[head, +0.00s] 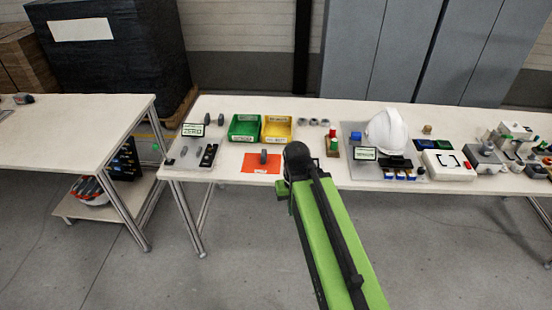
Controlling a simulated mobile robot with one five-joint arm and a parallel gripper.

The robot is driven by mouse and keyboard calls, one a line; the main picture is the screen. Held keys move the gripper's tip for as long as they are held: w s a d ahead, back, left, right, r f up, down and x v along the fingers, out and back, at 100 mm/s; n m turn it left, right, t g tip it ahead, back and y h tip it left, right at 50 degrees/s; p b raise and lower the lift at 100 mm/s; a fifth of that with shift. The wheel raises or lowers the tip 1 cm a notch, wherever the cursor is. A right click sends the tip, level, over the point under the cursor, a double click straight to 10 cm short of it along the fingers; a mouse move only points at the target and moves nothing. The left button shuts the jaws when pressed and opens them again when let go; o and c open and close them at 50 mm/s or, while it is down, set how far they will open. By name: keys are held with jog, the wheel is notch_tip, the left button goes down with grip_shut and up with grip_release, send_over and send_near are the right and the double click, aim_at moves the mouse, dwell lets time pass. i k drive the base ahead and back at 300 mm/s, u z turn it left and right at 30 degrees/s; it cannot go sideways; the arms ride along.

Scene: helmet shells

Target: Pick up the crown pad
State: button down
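No part is labelled clearly enough for me to be sure which is the crown pad. A small dark grey pad (263,157) stands on an orange mat (250,168) near the table's front edge. Two similar dark pads (214,119) stand at the back left of the table, and smaller grey pieces lie on a light tray (192,160). My green and black arm reaches up from the bottom, its dark joint just right of the orange mat. I see no gripper fingers in this view.
Green (237,139) and yellow (268,138) bins stand behind the mat. A white helmet shell (385,131) stands right of my arm, near a white box (460,173) and cluttered fixtures. Another table (70,135) is at left. Grey floor lies clear in front.

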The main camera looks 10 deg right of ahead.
aim_at(264, 154)
jog(key=k, duration=0.85)
jog(key=u, duration=0.15)
jog(key=i, duration=0.9)
jog(key=z, duration=2.1)
jog(key=i, duration=1)
jog(key=u, duration=1.4)
